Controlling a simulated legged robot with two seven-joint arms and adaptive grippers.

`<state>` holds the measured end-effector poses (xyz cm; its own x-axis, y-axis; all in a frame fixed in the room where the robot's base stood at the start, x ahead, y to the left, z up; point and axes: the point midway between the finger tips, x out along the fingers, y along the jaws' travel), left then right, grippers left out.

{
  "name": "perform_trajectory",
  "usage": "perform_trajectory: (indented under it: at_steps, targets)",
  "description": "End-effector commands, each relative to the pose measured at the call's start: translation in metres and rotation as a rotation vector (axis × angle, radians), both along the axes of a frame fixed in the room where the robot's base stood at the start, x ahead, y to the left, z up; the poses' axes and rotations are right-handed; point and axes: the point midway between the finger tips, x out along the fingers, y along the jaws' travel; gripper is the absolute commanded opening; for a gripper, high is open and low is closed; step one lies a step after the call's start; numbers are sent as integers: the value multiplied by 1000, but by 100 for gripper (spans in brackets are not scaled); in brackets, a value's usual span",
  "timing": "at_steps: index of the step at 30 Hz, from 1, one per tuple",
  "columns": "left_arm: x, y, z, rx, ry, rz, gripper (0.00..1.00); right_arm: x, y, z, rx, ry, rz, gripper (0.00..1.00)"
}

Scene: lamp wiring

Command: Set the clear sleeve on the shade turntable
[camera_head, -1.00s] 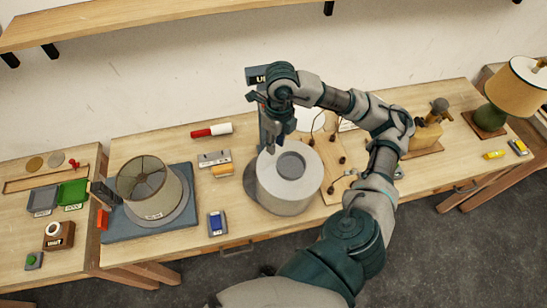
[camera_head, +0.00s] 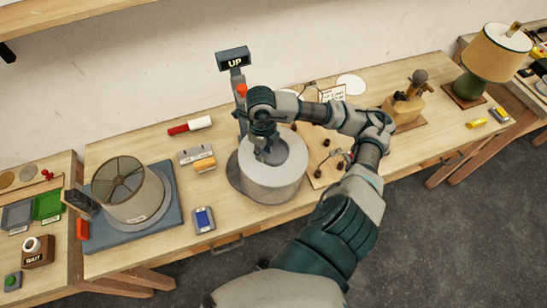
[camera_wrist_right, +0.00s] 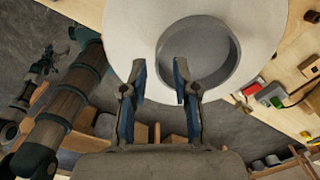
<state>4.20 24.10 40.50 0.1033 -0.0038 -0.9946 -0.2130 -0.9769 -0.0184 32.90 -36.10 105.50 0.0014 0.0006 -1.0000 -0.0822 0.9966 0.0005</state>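I cannot make out a separate clear sleeve for certain. A white drum (camera_head: 270,187) with a round recess stands at the centre of the table. My right gripper (camera_head: 268,152) is over the drum's top and hides part of the recess. In the right wrist view its fingers (camera_wrist_right: 160,70) are apart, with the drum's top (camera_wrist_right: 143,30) behind them and nothing visibly held. My left gripper does not show in the head view.
An "UP" sign (camera_head: 234,60) on a post stands behind the drum. A wired board (camera_head: 325,165) is right of the drum. A finished lamp (camera_head: 490,55) stands far right.

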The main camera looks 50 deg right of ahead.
Motion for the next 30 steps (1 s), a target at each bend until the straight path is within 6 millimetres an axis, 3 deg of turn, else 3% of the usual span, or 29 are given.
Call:
perform_trajectory:
  at_steps: [6, 14, 18, 30]
  targets:
    - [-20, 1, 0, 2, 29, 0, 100, 0, 1, -29, 2, 3, 1, 29]
    - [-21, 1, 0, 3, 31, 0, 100, 0, 0, -32, 1, 0, 1, 29]
    - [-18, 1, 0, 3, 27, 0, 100, 0, 0, -32, 1, 1, 0, 0]
    - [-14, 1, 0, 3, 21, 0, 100, 0, 0, -32, 1, 1, 0, 0]
